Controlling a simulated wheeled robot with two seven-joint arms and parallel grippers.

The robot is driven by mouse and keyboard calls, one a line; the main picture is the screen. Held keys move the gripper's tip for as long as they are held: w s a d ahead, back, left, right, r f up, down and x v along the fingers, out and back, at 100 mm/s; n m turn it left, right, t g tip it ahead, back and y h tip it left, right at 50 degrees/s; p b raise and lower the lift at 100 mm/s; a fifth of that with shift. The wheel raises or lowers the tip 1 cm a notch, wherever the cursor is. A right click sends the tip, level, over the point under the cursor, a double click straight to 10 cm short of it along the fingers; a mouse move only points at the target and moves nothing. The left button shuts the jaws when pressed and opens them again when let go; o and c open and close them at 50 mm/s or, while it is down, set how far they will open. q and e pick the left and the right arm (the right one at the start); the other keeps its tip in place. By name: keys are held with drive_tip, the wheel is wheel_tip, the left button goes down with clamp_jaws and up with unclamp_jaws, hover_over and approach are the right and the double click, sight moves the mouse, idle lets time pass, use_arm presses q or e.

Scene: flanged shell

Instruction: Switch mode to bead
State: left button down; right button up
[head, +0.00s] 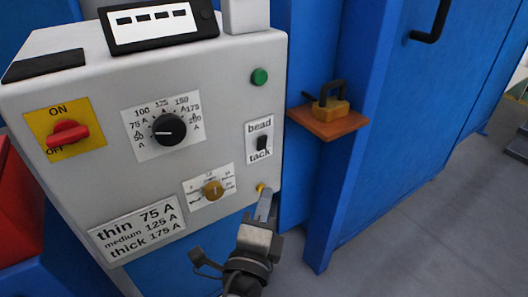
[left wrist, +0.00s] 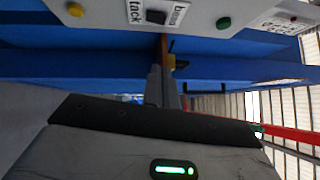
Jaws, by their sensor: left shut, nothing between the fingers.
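The mode switch is a black rocker (head: 262,143) on a white plate (head: 259,127) marked "bead" above and "tack" below, on the right of the grey panel's front. It also shows in the left wrist view as a black rocker (left wrist: 156,17) between the same words. Which way the rocker is tipped is too small to tell. My left gripper (head: 264,196) is shut and empty, its fingertips below the switch near the panel's lower right corner. It also shows in the left wrist view (left wrist: 160,72). It appears apart from the switch. My right gripper is not in view.
Near my fingertips is a yellow button (head: 261,187). A green button (head: 259,76) sits above the switch. A brass knob (head: 212,190), black dial (head: 168,129) and red ON/OFF switch (head: 68,134) are to the left. A padlock (head: 330,104) rests on a wooden shelf (head: 327,124) at right.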

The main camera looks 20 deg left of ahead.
use_arm(q)
drive_tip(key=p, duration=0.1)
approach(262, 143)
drive_tip(key=w+d+r, duration=0.1)
drive_tip(key=w+d, duration=0.3)
drive_tip(key=w+a, duration=0.1)
drive_tip(key=a, duration=0.1)
drive_tip(key=w+a+r, duration=0.1)
drive_tip(key=shift+w+a+p, duration=0.3)
drive_tip(key=shift+w+a, duration=0.05)
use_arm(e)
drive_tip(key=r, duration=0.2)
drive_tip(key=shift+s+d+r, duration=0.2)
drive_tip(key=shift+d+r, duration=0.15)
